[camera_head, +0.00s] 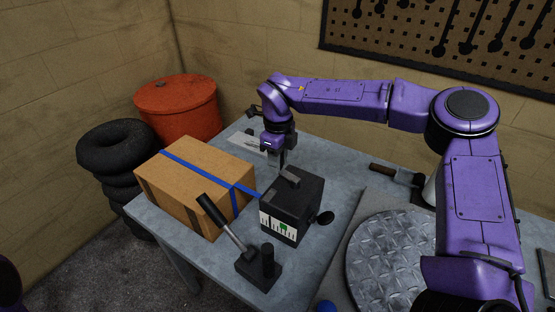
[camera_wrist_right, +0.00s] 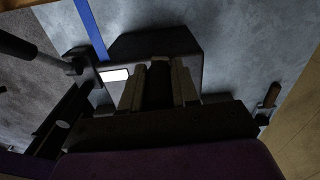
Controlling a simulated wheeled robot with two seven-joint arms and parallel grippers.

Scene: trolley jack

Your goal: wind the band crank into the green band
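A black box (camera_head: 291,205) stands on the table with a blue strap (camera_head: 240,187) running from it to a carton. On its front is a white gauge (camera_head: 277,224) with a green band (camera_head: 284,227); its pointer is too small to read. A dark round knob (camera_head: 325,217), seemingly the crank, juts from its right side. My right gripper (camera_head: 283,165) points down at the box's back edge, away from the knob. In the right wrist view its fingers (camera_wrist_right: 158,85) stand apart, with darkness between them. The left gripper is out of view.
A strapped carton (camera_head: 195,180) stands left of the box. A lever on a black base (camera_head: 258,272) stands in front. A ridged round plate (camera_head: 395,265) lies to the right. A red drum (camera_head: 180,108) and stacked tyres (camera_head: 112,150) stand beyond the table.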

